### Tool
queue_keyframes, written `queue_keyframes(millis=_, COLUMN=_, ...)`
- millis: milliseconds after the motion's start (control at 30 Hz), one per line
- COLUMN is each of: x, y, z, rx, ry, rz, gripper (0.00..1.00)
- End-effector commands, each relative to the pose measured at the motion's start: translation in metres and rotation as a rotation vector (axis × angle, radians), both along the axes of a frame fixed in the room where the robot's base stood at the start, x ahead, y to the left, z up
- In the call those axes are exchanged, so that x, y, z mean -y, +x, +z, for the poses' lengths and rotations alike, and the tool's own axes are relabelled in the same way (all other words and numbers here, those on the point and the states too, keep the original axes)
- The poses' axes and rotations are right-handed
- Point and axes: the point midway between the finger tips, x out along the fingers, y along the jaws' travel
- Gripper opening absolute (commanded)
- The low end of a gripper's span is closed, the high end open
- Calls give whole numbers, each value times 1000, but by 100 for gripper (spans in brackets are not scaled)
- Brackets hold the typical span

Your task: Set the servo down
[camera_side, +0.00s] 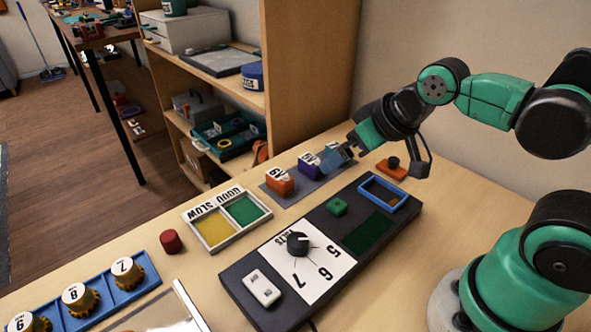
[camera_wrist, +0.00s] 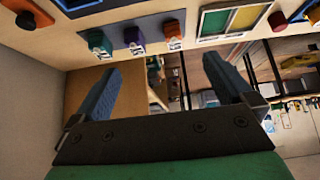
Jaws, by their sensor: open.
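Three small servos with white tops stand in a row on a grey mat (camera_side: 272,194): an orange one (camera_side: 280,184), a purple one (camera_side: 309,165) and a teal one (camera_side: 332,147). The wrist view shows the teal servo (camera_wrist: 99,42), the purple servo (camera_wrist: 134,40) and the orange servo (camera_wrist: 173,37) beyond the fingertips. There my gripper (camera_wrist: 162,66) is open, its blue fingers wide apart with nothing between them. I cannot tell whether a finger touches the teal servo.
A dark board (camera_side: 235,287) with a dial (camera_side: 298,243), a green block (camera_side: 337,207) and a blue frame (camera_side: 383,195) lies in front. A two-colour tray (camera_side: 227,220), a red cylinder (camera_side: 171,241) and a blue gear rack (camera_side: 100,311) are leftward. An orange base with a black knob (camera_side: 392,166) stands right.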

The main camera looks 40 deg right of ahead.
Motion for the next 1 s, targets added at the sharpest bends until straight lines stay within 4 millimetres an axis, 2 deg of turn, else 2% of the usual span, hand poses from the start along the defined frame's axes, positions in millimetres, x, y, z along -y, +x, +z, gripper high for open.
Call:
queue_keyframes(millis=367, x=0, y=0, z=0, rx=-4, ry=3, rz=-2, gripper=100)
queue_keyframes(millis=533, x=5, y=11, z=5, rx=-56, ry=9, rz=33, gripper=100)
queue_keyframes(millis=767, x=26, y=53, z=11, rx=-188, ry=75, rz=221, gripper=100)
queue_keyframes(millis=1000, x=64, y=100, z=-5, rx=-189, ry=194, rz=506, gripper=100)
